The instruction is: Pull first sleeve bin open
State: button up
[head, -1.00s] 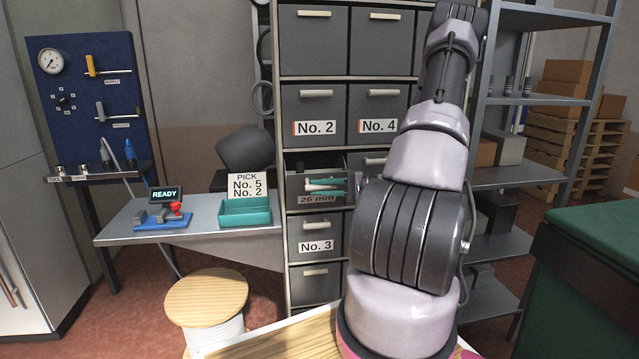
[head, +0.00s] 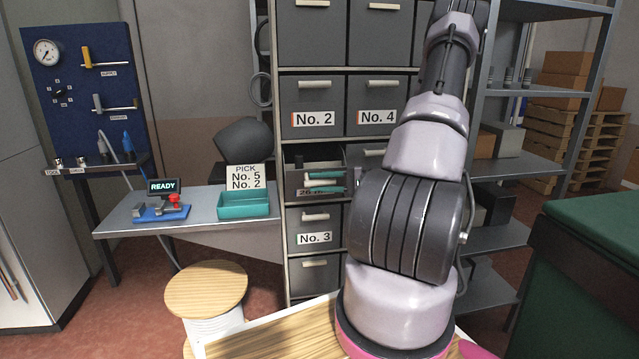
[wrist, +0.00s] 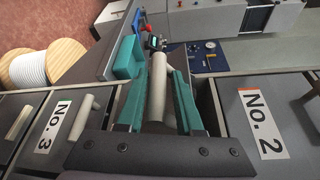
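The sleeve bin marked 26 mm (head: 294,188) stands partly pulled out of the grey cabinet, between bins No. 2 and No. 3. Its inside shows from above, with dark contents. My gripper (head: 326,181) is at its front. In the wrist view the teal fingers (wrist: 159,82) stand on both sides of the bin's pale bar handle (wrist: 158,95), with slim gaps beside it, so they look open around it. My gripper covers part of the label. Bin No. 2 (head: 330,95) and bin No. 3 (head: 297,226) are closed.
A sign reading PICK No. 5, No. 2 (head: 243,177) stands behind a teal tray (head: 245,206) on the side bench (head: 208,205). A wooden-topped spool (head: 206,288) stands on the floor. Metal shelves (head: 520,175) and a green-topped bench (head: 600,225) are at right.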

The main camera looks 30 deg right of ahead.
jog(key=v, duration=1)
jog(key=shift+s+d, duration=0.2)
jog(key=shift+d, duration=0.15)
